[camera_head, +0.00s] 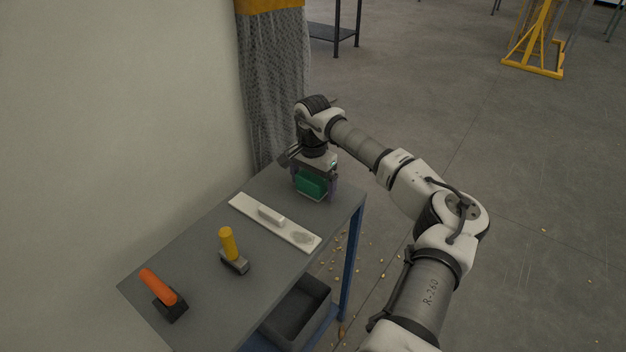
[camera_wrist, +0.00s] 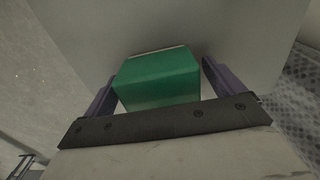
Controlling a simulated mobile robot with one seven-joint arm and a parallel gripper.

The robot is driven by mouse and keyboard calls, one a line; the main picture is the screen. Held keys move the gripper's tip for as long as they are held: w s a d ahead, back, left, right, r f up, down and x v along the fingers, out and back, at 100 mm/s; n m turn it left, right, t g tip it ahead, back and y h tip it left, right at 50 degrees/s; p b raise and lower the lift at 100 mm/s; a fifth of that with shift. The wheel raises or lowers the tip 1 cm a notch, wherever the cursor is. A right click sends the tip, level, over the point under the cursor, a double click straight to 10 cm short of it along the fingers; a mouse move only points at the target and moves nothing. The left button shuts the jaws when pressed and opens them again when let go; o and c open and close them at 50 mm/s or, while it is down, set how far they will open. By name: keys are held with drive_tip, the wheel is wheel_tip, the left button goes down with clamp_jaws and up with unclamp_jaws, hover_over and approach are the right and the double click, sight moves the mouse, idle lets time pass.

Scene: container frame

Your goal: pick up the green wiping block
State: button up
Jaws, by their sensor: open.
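The green wiping block (camera_head: 310,184) sits on the grey table at its far end. It also shows in the wrist view (camera_wrist: 158,80), where it lies between the two purple fingers. My gripper (camera_head: 315,188) points down over the block with one finger on each side of it. In the wrist view my gripper (camera_wrist: 160,85) is open, with a gap visible between the right finger and the block. The left finger is close to the block's left side, and I cannot tell whether it touches. The block's top is partly hidden under my gripper in the head view.
A white board (camera_head: 245,207) with a small pale block (camera_head: 271,215) lies nearer on the table (camera_head: 200,240). A yellow-handled tool (camera_head: 228,243) and an orange-handled tool (camera_head: 158,287) stand further forward. A dark bin (camera_head: 300,310) sits below. A wall borders the table's left.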

sight(313, 175)
drive_tip(key=shift+f, duration=0.2)
drive_tip(key=c, duration=1.1)
drive_tip(key=shift+r, duration=0.1)
wheel_tip(313, 175, up, 20)
drive_tip(key=b, duration=0.3)
